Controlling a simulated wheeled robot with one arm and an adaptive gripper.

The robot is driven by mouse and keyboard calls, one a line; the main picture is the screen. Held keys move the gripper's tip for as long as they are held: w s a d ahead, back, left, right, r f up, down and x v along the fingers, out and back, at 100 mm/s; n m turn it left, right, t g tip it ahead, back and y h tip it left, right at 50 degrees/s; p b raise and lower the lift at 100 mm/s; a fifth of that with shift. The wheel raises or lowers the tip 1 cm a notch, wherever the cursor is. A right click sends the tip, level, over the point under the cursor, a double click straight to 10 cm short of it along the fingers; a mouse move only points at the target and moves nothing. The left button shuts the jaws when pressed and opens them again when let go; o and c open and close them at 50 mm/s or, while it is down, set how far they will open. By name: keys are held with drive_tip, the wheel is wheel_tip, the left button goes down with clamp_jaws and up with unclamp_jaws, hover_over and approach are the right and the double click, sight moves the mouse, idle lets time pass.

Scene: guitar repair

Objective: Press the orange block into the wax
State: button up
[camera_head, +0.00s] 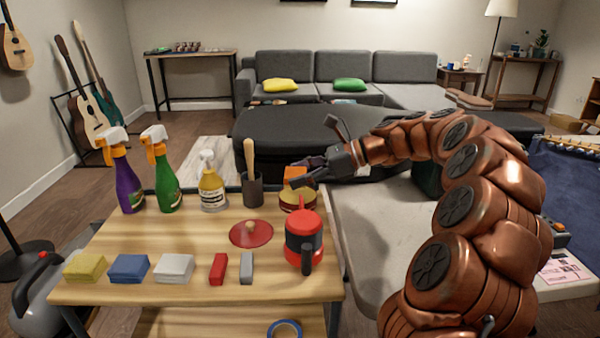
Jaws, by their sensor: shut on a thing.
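The orange block (293,173) is held in my gripper (303,172) over the back part of the wooden table. My gripper is shut on it, and its dark fingers cover part of the block. The round, open wax tin (289,203) with a yellowish wall stands just below the block. I cannot tell whether the block touches the wax. The wax surface is mostly hidden by the gripper and by a red and black container in front. A red round lid with a knob (251,235) lies on the table in front of the tin.
The red and black container (304,240) stands close in front of the tin. A dark cup with a wooden stick (252,190) is just left of it. Spray bottles (165,180) stand further left. Several coloured blocks (173,268) line the table's front edge.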

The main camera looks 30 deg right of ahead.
sight(300, 172)
drive_tip(key=shift+r+p, duration=1.8)
drive_tip(key=shift+p, duration=0.25)
